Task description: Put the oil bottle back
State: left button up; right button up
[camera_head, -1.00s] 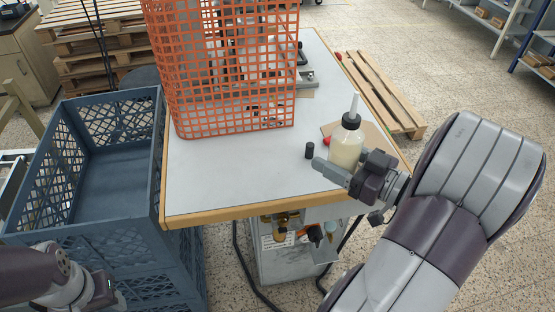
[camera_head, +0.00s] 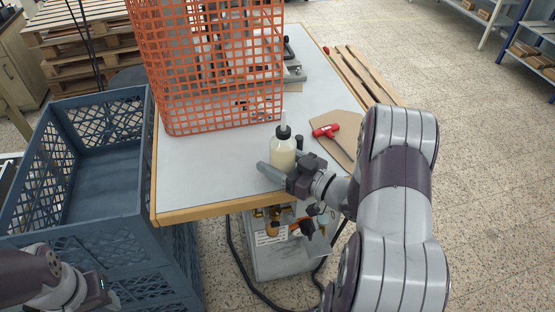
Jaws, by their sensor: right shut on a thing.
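The oil bottle (camera_head: 283,153) has a pale yellowish body, a black cap and a clear nozzle. It is upright over the front right part of the white table. My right gripper (camera_head: 284,174) is shut on the bottle's lower part, and its fingers hide the base, so I cannot tell whether it touches the table. My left gripper (camera_head: 106,294) is at the lower left in front of the blue crate, partly cut off. I cannot see its fingers clearly.
An orange mesh guard (camera_head: 205,75) stands on the white table (camera_head: 210,180). A red-handled tool (camera_head: 326,131) lies on a brown board (camera_head: 345,138) at the right. A small black cylinder (camera_head: 299,142) stands behind the bottle. A blue crate (camera_head: 100,215) is at the left.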

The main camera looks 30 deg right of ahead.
jog(key=shift+s+a+f, duration=0.1)
jog(key=shift+f, duration=0.05)
jog(key=o, duration=1.3)
jog(key=shift+o, duration=0.2)
jog(key=shift+r, duration=0.25)
jog(key=b+v, duration=0.1)
jog(key=v, duration=1.1)
